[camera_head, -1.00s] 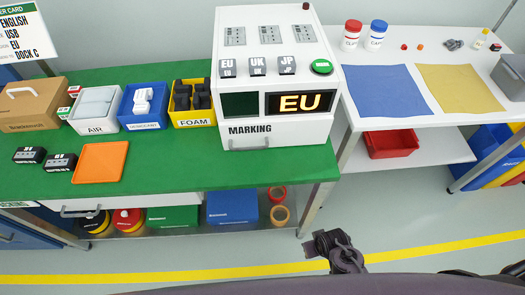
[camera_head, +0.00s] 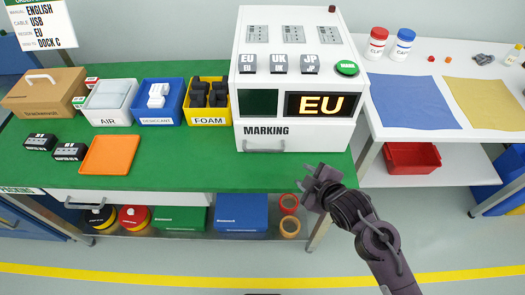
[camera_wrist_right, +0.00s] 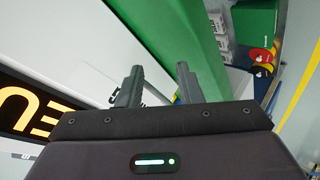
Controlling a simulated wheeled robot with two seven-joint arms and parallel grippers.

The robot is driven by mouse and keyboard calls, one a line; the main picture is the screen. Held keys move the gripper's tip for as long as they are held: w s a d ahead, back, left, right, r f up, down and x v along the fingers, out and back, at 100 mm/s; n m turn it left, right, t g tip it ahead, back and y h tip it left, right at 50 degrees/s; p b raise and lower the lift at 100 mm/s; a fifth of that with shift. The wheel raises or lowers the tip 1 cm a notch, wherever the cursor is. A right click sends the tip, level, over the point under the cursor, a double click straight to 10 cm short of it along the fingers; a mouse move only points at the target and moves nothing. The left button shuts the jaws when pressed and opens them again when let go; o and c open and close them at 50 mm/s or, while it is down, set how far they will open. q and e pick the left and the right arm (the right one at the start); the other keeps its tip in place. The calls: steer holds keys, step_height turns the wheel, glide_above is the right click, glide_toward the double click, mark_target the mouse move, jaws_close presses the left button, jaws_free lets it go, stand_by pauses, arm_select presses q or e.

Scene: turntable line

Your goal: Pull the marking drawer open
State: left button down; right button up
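The white marking machine (camera_head: 295,80) stands on the green bench, with EU, UK and JP blocks, a green button and a lit EU display. Its marking drawer (camera_head: 315,136) is the lower front panel, labelled MARKING, with a grey bar handle (camera_head: 264,148); it looks closed. My right gripper (camera_head: 313,178) is in front of and below the drawer, to the right of the handle and apart from it. In the right wrist view its two fingers (camera_wrist_right: 158,85) are spread with nothing between them. My left gripper is not in view.
The green bench (camera_head: 200,165) holds an orange tray (camera_head: 107,155), two small black devices, and AIR, DESICCANT and FOAM bins. A second handled drawer (camera_head: 125,197) sits under the bench top. A white table (camera_head: 430,120) stands right, with a red bin (camera_head: 412,158) below.

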mark_target(263, 151)
steer(key=w+a+n+y, duration=0.1)
steer(key=n, duration=0.1)
steer(key=w+a+n+t+y, duration=0.1)
steer(key=a+n+y, duration=0.1)
steer(key=n, duration=0.1)
steer(key=w+a+n+y, duration=0.1)
steer(key=n, duration=0.1)
steer(key=shift+w+a+r+y, duration=0.1)
steer(key=shift+a+r+y, duration=0.1)
steer(key=shift+a+y, duration=0.1)
steer(key=n+y, duration=0.1)
steer(key=n, duration=0.1)
steer(key=a+n+y, duration=0.1)
steer(key=shift+w+a+r+n+y, duration=0.1)
steer(key=shift+a+r+n+y, duration=0.1)
steer(key=shift+n+y, duration=0.15)
steer(key=shift+w+a, duration=0.15)
steer(key=x, duration=0.7)
steer(key=shift+w+a+r+p, duration=0.1)
steer(key=shift+r+p, duration=0.05)
steer(key=shift+p, duration=0.25)
jaws_close()
